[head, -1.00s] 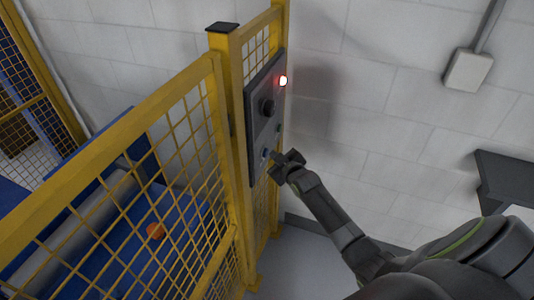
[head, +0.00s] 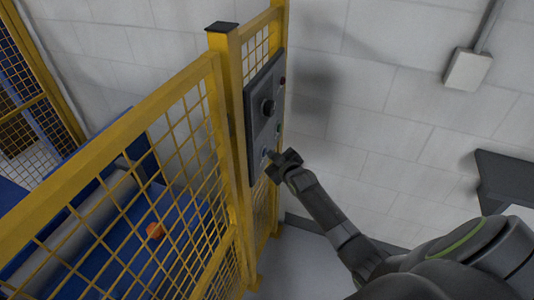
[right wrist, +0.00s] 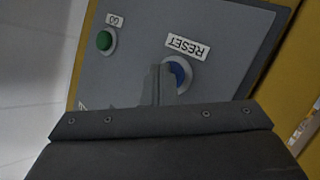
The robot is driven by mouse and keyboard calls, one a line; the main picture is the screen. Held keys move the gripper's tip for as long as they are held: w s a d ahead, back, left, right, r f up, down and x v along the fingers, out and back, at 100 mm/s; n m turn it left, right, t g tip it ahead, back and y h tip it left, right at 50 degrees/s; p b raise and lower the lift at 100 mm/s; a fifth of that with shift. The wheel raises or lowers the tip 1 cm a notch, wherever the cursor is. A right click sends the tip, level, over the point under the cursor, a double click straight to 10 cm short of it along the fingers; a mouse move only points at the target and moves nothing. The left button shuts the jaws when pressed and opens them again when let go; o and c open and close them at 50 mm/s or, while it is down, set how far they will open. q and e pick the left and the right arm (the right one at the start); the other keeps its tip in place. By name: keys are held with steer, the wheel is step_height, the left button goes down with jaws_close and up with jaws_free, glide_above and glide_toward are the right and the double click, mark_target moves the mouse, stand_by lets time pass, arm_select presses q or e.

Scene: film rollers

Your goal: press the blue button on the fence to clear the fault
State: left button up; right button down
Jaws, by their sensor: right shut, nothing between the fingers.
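The grey control panel (head: 263,115) is mounted on the yellow fence post. The blue button (right wrist: 181,72) sits under a RESET label (right wrist: 187,46) in the right wrist view and is partly hidden by my fingers. My right gripper (head: 272,156) is shut and empty, with its fingertips at the blue button; it also shows in the right wrist view (right wrist: 160,82). I cannot tell whether the fingertips touch the button. The lamp (head: 283,80) at the panel's top is dark. My left gripper is not in view.
A green button (right wrist: 105,40) and a round black knob (head: 268,107) are on the same panel. Yellow mesh fence (head: 185,150) stands to the left, with an orange object (head: 155,230) on a blue surface behind it. A dark shelf (head: 505,178) is at the right wall.

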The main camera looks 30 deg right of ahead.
stand_by(0.3)
steer(key=shift+s+d+p, duration=0.35)
steer(key=shift+s+d, duration=0.2)
steer(key=shift+s, duration=0.1)
steer(key=s+d, duration=0.3)
steer(key=shift+s+d+p, duration=0.15)
steer(key=shift+s+p, duration=0.2)
steer(key=shift+s, duration=0.05)
stand_by(0.8)
